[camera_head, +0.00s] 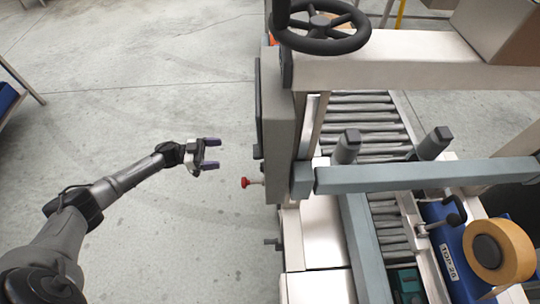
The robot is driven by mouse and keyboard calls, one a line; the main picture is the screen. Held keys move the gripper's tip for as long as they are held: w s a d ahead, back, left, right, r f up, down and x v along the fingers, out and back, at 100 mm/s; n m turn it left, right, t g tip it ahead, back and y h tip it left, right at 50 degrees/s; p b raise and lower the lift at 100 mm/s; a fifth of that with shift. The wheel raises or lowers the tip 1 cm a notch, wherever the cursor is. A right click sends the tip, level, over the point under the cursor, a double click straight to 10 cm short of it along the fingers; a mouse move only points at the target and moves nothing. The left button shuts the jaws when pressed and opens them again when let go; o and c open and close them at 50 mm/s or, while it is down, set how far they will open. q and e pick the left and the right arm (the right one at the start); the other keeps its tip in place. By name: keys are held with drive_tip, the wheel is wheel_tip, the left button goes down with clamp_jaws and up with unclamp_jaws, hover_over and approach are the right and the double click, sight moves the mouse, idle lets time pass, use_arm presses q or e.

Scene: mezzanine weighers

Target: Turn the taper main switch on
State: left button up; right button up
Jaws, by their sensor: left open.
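The case taper (310,227) stands at the right, a light-coloured machine with a roller bed. A red knob (246,182) sticks out to the left just below this panel. I cannot make out which part is the main switch; the panel's face is turned away from view. My left gripper (214,154) is open and empty, to the left of the panel and apart from it, a little above and left of the red knob in the picture. My right gripper is not in view.
A black handwheel (320,25) tops the machine. A tape roll (498,250) sits at the lower right, and a brown box (505,30) at the upper right. A rack with a blue bin (6,97) stands at the left edge. The concrete floor (130,110) between is clear.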

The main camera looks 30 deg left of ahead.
use_arm(q)
drive_tip(key=x, duration=1.3)
drive_tip(key=shift+d, duration=0.15)
drive_tip(key=shift+c, duration=0.2)
drive_tip(key=c, duration=0.9)
